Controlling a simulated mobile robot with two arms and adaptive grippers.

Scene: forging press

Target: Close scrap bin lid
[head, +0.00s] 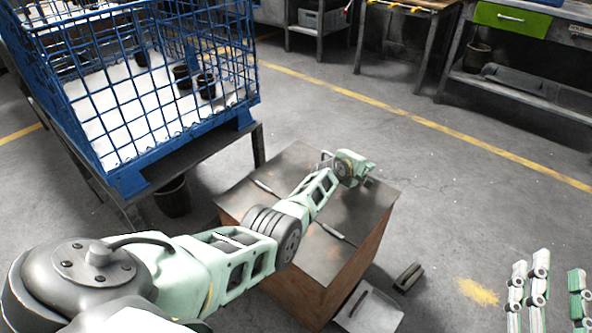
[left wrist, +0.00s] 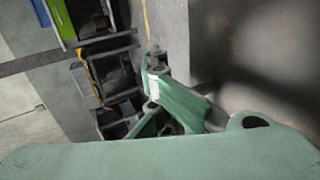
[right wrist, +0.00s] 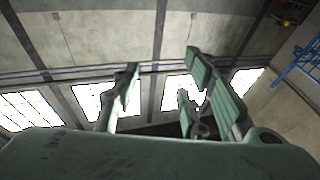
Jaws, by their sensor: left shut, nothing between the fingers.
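The scrap bin (head: 358,262) is a rusty brown box standing on the floor in the middle of the head view. Its dark metal lid (head: 300,170) appears to lie flat across the top, with two hinge-like bars and a small handle near the far edge. My left gripper (head: 354,170) is over the lid's far right part, beside the handle; I cannot tell whether it touches. It is shut and empty, and its fingers are together in the left wrist view (left wrist: 158,85). My right gripper (head: 543,288) is open and empty at the lower right, fingers pointing up.
A blue wire cage (head: 125,180) on a dark stand is close on the left, with a dark bucket (head: 172,197) under it. A grey metal plate (head: 368,312) lies beside the bin. Workbenches with a green drawer (head: 510,18) stand at the back.

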